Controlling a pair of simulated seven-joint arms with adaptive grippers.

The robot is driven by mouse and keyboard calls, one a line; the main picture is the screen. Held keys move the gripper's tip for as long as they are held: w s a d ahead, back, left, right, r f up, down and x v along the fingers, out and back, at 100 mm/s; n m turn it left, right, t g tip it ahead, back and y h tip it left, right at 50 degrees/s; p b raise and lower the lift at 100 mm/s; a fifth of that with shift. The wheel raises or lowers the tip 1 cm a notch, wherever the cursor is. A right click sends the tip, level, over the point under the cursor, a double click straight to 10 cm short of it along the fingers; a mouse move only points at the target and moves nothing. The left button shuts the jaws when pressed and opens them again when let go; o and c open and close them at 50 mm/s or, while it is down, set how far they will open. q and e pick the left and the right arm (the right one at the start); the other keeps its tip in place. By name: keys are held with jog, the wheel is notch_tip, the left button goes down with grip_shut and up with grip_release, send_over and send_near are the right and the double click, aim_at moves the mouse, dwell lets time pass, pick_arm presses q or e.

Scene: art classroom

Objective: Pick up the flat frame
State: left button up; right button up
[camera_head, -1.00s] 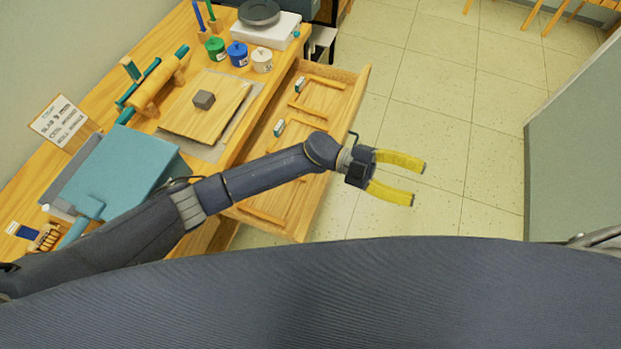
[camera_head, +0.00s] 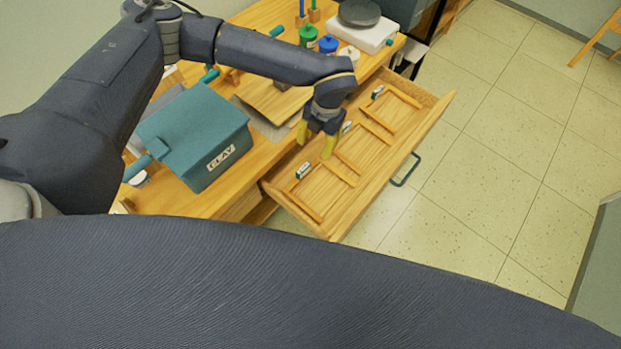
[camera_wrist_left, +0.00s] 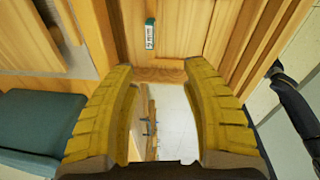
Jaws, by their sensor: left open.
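An open wooden drawer (camera_head: 405,151) holds several pale wooden strips, some lying flat like frame sides, with small green-and-white tags. One strip pair (camera_head: 322,183) lies at the near end. I cannot tell for certain which of these pieces is the flat frame. My left gripper (camera_head: 315,140) points down over the drawer's inner side, its yellow fingers open and apart. In the left wrist view the open fingers (camera_wrist_left: 158,68) have nothing between them, and a tag (camera_wrist_left: 151,33) shows beyond them on wood. My right gripper is not in view.
A teal box marked CLAY (camera_head: 200,130) stands on the wooden table left of the drawer. A white scale (camera_head: 358,32) and lidded jars (camera_head: 328,44) stand at the back. The drawer's dark handle (camera_head: 405,170) sticks out over free tiled floor.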

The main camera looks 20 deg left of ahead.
pick_arm(q)
jog(key=a, duration=0.2)
send_over(302, 171)
jog(key=shift+y, duration=0.3)
jog(key=f, duration=1)
jog(key=shift+w+d+f, duration=0.15)
jog(key=shift+w+d, duration=0.1)
jog(key=shift+d, duration=0.15)
jog(key=shift+s+a+f, duration=0.1)
jog(key=shift+a+f, duration=0.05)
jog(key=shift+f, duration=0.95)
jog(key=shift+s+a+f, duration=0.1)
jog(key=shift+a+f, duration=0.1)
jog(key=shift+f, duration=0.95)
jog(key=shift+a+f, duration=0.15)
jog(key=shift+f, duration=0.95)
jog(key=shift+c, duration=0.2)
grip_shut()
